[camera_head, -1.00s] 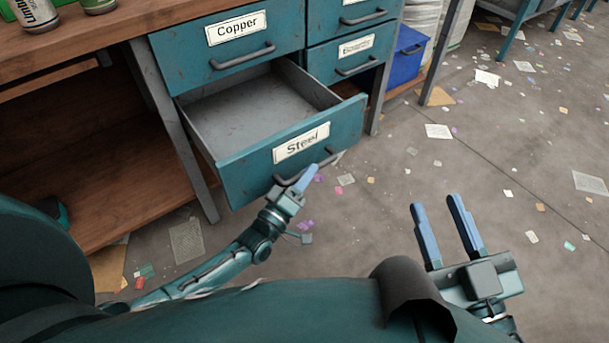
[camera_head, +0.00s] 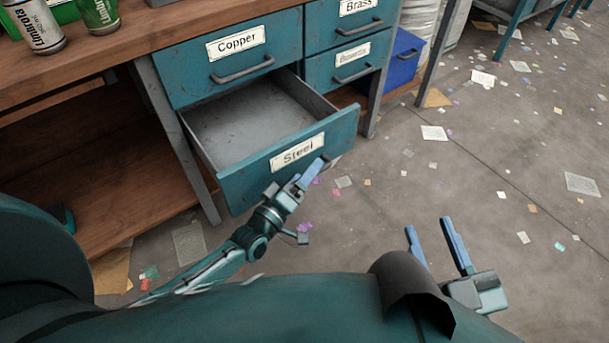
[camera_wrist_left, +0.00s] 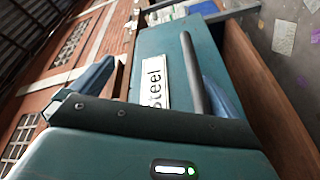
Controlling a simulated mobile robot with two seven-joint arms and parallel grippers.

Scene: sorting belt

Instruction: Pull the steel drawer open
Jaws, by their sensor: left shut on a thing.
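The steel drawer (camera_head: 250,180) stands well open in the head view, its teal front labelled "Steel" and its grey inside bare. Its label (camera_wrist_left: 155,82) also shows in the left wrist view. The dark bar handle (camera_wrist_left: 192,75) lies between the fingers of my left gripper (camera_wrist_left: 150,85) there. In the head view my left gripper (camera_head: 311,176) is at the right part of the drawer front, shut on the handle, which it mostly hides. My right gripper (camera_head: 430,236) is open and empty above the floor, right of the drawer and apart from it.
The closed Copper drawer (camera_head: 185,75) is above the steel one, with the closed Brass drawer (camera_head: 345,30) to its right. Cans (camera_head: 37,28) stand on the wooden bench top (camera_head: 125,35). A blue bin (camera_head: 403,62) is behind the bench leg. The littered floor (camera_head: 480,150) on the right is open.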

